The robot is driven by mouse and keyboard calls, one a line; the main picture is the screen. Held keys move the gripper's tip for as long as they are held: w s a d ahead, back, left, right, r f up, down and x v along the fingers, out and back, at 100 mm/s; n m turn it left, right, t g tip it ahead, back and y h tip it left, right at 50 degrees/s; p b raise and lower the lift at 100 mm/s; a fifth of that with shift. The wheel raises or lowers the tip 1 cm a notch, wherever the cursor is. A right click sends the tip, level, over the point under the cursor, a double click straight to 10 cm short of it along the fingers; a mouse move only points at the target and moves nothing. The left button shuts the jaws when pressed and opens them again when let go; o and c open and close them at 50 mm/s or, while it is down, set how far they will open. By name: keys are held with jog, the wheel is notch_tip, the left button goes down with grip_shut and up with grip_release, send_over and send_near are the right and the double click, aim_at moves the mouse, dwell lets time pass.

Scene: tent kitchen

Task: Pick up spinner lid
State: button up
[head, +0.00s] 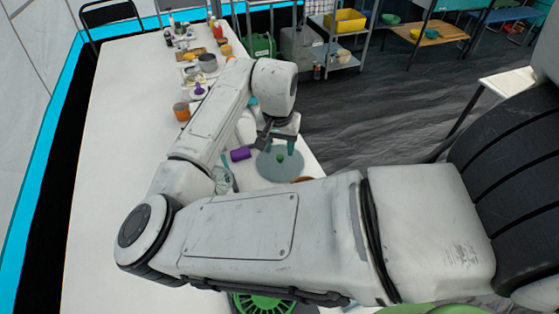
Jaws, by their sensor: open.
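The spinner lid (268,170) looks like a round, grey-teal disc with a small green knob (280,158) on top. It lies on the white table near its right edge. My gripper (279,146) is open, pointing down over the lid with its fingers on either side of the knob area. I cannot tell whether the fingers touch the knob. My own arm crosses the front of the view and hides much of the table.
A purple cup-like item (240,154) lies just left of the lid. A clear item (223,180) stands nearby. A green slotted item (262,304) shows partly below my arm. An orange-brown jar (181,111) and a pot (208,63) stand farther back. The table's left side is clear.

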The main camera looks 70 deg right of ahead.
aim_at(280, 156)
jog(key=shift+s+f, duration=0.1)
jog(key=shift+f, duration=1.7)
grip_shut()
